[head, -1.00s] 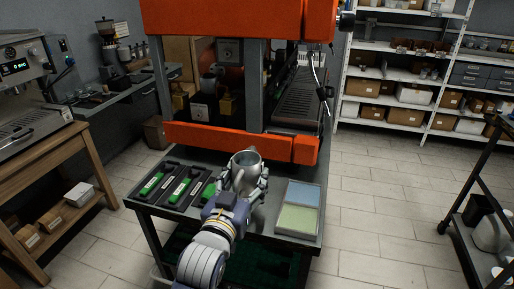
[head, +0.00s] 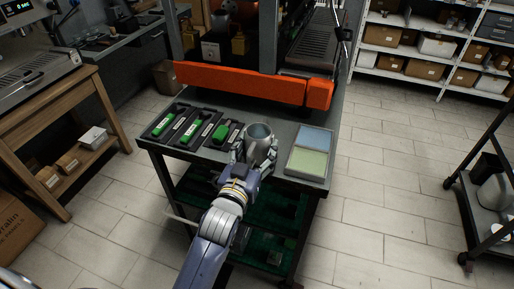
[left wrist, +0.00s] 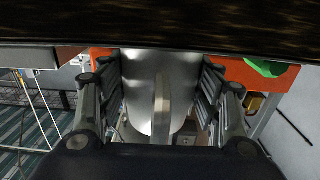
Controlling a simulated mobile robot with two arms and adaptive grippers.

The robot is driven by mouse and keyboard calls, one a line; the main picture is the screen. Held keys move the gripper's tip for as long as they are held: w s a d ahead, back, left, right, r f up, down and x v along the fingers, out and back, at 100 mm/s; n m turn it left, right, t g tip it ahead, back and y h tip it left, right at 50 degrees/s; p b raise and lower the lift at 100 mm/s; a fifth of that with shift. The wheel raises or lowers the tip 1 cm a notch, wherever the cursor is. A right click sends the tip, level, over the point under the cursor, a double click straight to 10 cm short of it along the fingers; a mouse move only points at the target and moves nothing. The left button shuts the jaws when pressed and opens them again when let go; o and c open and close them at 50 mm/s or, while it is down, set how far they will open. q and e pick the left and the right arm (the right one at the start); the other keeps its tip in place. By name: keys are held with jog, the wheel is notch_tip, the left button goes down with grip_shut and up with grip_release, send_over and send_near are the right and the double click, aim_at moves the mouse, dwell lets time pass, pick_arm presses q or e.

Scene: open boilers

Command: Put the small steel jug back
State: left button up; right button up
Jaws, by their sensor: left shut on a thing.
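The small steel jug (head: 259,142) is a round, open-topped grey vessel, upright over the near middle of the grey table (head: 230,170). My left gripper (head: 256,163) comes from the near side and is shut on it, one finger on each side. In the left wrist view the jug's shiny wall (left wrist: 140,85) and its upright handle (left wrist: 162,105) show between the two fingers. The jug's base is hidden behind the gripper, so I cannot tell whether it touches the table. My right gripper is not in view.
An orange machine bar (head: 245,82) stands behind. The lower shelf (head: 265,215) has a green surface.

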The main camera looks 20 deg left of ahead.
pick_arm(q)
jog(key=o, duration=1.2)
jog(key=shift+f, duration=0.15)
jog(key=shift+r, duration=0.25)
jog(key=shift+s+f, duration=0.2)
jog(key=shift+s, duration=0.15)
jog(key=shift+s+a+r+b, duration=0.15)
jog(key=shift+s+b, duration=0.35)
jog(key=shift+s, duration=2.35)
jog(key=shift+s+a+b, duration=0.1)
jog(key=shift+s+b, duration=0.35)
jog(key=shift+s, duration=2.4)
